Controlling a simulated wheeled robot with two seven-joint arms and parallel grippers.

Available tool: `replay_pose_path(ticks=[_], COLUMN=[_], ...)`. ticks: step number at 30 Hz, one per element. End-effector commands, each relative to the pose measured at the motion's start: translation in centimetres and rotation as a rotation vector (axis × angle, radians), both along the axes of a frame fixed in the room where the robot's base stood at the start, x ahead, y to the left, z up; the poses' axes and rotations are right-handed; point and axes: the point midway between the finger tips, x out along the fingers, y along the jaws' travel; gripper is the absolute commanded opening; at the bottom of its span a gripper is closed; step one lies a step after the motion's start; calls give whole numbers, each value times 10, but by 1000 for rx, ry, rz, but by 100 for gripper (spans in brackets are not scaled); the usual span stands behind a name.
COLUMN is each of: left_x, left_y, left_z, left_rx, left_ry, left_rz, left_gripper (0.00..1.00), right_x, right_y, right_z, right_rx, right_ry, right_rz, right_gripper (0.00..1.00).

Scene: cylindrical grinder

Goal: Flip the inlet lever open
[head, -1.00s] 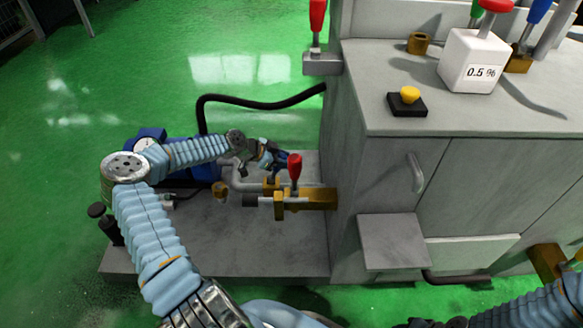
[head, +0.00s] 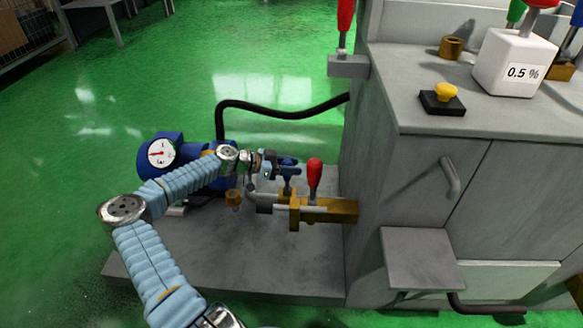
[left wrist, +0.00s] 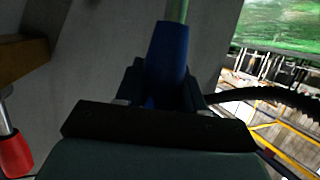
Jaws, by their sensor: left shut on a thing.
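A lever with a blue handle stands by the pipework on the low grey plinth. Its handle shows clearly in the left wrist view (left wrist: 168,55), upright between my fingers. My left gripper (head: 288,168) is shut on this blue handle; in the head view the gripper and wrist hide most of it. A red-handled lever (head: 314,173) stands just to the right, upright on a brass valve block (head: 328,211). Its red grip also shows at the lower left of the wrist view (left wrist: 14,153). My right gripper is out of view.
A blue pump with a gauge (head: 161,153) sits behind my left forearm. A black hose (head: 280,112) arches behind into the grey machine cabinet (head: 400,180). A small grey shelf (head: 420,258) juts out at the right. The plinth's front (head: 220,260) is clear.

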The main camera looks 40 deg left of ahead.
Motion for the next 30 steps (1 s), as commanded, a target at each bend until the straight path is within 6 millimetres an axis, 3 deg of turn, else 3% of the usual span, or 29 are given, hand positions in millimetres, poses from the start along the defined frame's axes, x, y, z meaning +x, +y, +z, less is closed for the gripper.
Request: replay_pose_path(ticks=[4, 5, 9, 20, 30], left_x=[-1, -1, -1, -6, -61], left_y=[2, 2, 2, 6, 54], left_z=[-1, -1, -1, 2, 27], left_rx=[-1, -1, -1, 0, 2], left_ry=[4, 4, 3, 3, 4], left_rz=[5, 5, 4, 5, 8], left_gripper=[0, 41, 59, 59, 59], right_x=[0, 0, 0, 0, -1], right_y=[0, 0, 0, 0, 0], right_z=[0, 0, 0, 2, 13], right_rx=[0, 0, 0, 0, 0], right_ry=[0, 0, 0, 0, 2], right_rz=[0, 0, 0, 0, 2], right_gripper=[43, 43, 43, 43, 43])
